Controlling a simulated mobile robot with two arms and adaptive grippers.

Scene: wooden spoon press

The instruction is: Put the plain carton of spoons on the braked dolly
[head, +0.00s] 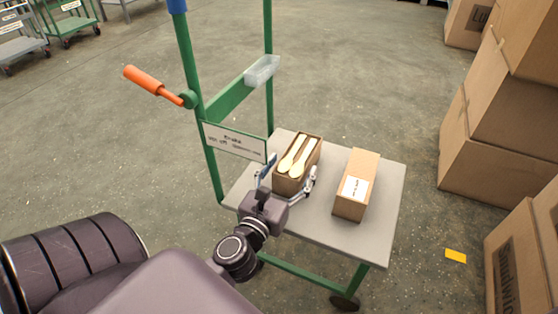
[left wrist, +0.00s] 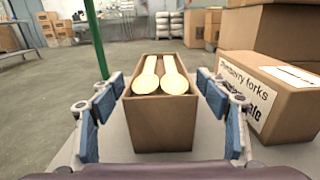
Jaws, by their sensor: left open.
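The plain carton of spoons (head: 287,185) is open-topped, with two pale wooden spoons showing. It stands upright on the grey deck (head: 315,225) of a green-framed dolly. The dolly has an orange-handled lever (head: 145,80) and a sign (head: 235,141) that seems to read "Brake", the rest too small to read. My left gripper (head: 287,180) is open, with one finger on each side of the carton. In the left wrist view the carton (left wrist: 163,130) sits between the blue-padded fingers (left wrist: 160,92), with gaps visible on both sides. My right gripper is out of view.
A closed carton (head: 365,170) with a white label stands on the deck to the right; its label in the left wrist view (left wrist: 250,95) mentions forks. Large stacked boxes (head: 500,150) line the right. Other carts (head: 70,25) stand far left. Open floor lies behind.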

